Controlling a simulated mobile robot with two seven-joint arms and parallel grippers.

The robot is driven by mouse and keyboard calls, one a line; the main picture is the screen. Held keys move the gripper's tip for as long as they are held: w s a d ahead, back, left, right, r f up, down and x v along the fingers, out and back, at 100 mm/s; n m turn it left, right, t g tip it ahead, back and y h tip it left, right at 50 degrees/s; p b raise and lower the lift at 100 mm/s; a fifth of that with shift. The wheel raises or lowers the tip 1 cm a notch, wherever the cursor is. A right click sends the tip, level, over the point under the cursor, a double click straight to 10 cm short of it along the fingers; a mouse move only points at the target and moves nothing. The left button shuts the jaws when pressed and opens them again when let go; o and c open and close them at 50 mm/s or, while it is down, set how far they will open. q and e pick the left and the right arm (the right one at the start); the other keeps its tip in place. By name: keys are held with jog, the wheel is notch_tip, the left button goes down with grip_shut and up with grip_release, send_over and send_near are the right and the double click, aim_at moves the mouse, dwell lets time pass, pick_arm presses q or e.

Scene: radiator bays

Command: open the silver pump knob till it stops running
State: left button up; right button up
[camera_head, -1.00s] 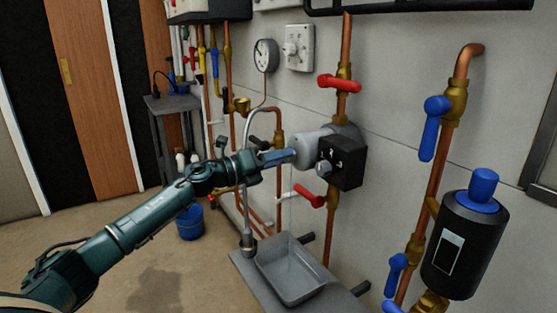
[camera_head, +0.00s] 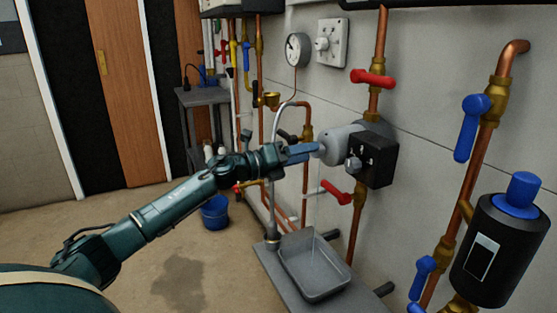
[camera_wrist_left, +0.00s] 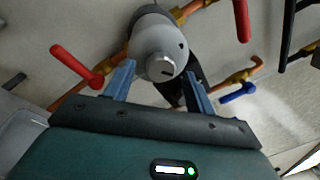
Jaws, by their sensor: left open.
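In the wrist view the open fingers (camera_wrist_left: 160,75) lie to either side of the knob. I cannot tell whether they touch it. My right gripper is not in view.
Red levers stand above (camera_head: 373,78) and below (camera_head: 337,192) the pump. A grey tray (camera_head: 314,270) sits on a low ledge beneath. A blue-lever pipe (camera_head: 471,125) and a black canister (camera_head: 498,250) are at the right. A blue bucket (camera_head: 215,212) stands on the floor.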

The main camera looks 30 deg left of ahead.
pick_arm(q)
jog(key=b+v, duration=0.2)
jog(key=v, duration=0.9)
jog(key=shift+s+a, duration=0.2)
jog(key=shift+s, duration=0.15)
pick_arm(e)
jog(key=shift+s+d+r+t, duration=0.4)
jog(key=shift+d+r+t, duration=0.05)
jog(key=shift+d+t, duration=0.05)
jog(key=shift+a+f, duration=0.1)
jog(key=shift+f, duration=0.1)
